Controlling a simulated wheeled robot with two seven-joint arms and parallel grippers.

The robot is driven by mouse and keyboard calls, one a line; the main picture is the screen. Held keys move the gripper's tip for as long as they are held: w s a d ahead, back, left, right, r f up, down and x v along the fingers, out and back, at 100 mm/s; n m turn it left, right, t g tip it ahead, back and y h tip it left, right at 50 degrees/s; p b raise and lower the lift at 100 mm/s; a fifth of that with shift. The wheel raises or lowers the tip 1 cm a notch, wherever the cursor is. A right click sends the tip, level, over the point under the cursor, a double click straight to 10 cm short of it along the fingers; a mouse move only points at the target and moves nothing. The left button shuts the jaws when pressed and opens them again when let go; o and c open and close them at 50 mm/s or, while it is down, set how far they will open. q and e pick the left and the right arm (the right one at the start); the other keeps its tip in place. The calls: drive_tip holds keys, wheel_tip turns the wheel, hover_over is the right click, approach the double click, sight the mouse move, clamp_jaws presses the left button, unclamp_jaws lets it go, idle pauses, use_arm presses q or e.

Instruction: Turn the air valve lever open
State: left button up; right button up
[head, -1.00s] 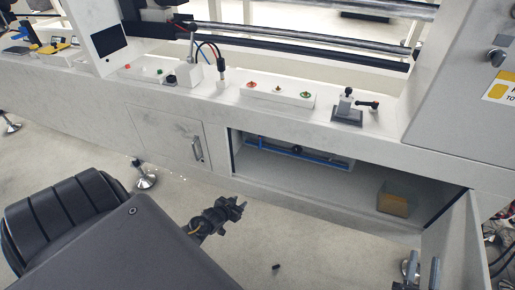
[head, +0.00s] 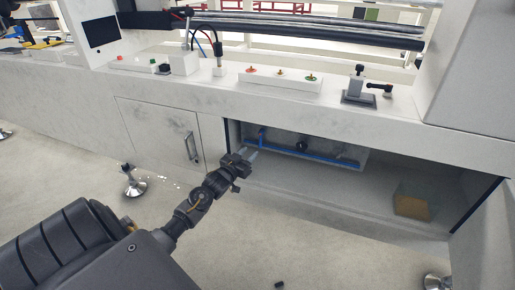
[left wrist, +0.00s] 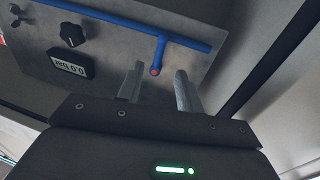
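Inside the open cabinet bay, a grey panel (head: 345,152) carries a blue pipe (head: 315,156) and a black knob (head: 301,146). My left gripper (head: 250,155) is at the left part of the bay opening. Its two fingers (left wrist: 158,84) are apart with nothing between them that I can see held. My right gripper is not in view.
A closed cabinet door (head: 160,135) with a handle is left of the bay. A cardboard box (head: 413,203) sits at the bay's right. The white ledge above carries a button box (head: 280,80). The panel also bears a small display (left wrist: 69,64).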

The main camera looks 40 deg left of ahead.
sight(261, 139)
use_arm(q)
drive_tip(key=w+a+b, duration=0.1)
drive_tip(key=w+b, duration=0.1)
drive_tip(key=w, duration=0.5)
drive_tip(key=shift+w+b, duration=0.15)
drive_tip(key=shift+b, duration=0.2)
drive_tip(key=shift+c, duration=0.4)
clamp_jaws()
